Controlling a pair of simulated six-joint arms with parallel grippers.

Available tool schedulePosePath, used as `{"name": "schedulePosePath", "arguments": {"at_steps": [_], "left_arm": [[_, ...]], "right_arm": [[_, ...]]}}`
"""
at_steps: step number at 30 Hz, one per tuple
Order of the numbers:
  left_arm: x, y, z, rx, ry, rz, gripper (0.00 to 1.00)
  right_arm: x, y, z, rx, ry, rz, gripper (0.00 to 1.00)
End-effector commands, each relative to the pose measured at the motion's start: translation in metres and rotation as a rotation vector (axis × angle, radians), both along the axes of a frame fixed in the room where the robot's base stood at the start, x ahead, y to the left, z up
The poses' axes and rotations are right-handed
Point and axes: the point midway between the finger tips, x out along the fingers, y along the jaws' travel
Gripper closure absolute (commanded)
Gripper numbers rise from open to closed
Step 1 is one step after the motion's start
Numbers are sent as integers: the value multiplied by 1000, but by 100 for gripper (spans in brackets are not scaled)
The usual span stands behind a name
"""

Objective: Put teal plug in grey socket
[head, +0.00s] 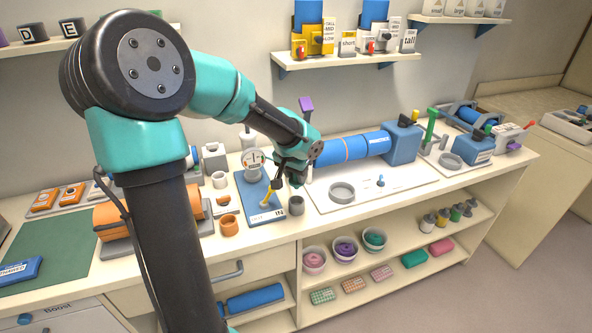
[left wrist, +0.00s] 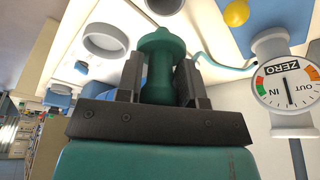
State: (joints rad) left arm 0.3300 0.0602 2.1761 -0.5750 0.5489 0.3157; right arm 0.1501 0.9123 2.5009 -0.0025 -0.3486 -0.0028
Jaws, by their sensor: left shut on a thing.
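My left gripper (head: 283,180) is above the right edge of the blue gauge board. In the left wrist view its fingers (left wrist: 160,85) are shut on the teal plug (left wrist: 161,55), with the plug's rounded head beyond the fingertips. The plug cannot be made out in the head view. A dark grey open cup (head: 296,205), which looks like the grey socket, stands on the counter just below and right of the gripper. The plug is apart from it. A round grey piece (left wrist: 165,5) at the top of the left wrist view may be this cup. My right gripper is not in view.
The blue board (head: 258,205) carries a dial gauge (head: 253,160) and a yellow lever (head: 268,196). A grey ring (head: 342,192) lies on the white panel to the right, before a large blue cylinder (head: 350,149). An orange cup (head: 229,225) stands left of the board.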

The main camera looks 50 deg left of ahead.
Motion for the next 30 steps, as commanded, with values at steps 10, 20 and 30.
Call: {"name": "schedulePosePath", "arguments": {"at_steps": [10,20,30], "left_arm": [[-1,0,-28,-1,2,0,93],[0,0,-42,0,-1,0,93],[0,0,-42,0,0,0,93]], "right_arm": [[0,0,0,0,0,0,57],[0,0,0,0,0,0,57],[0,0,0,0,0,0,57]]}}
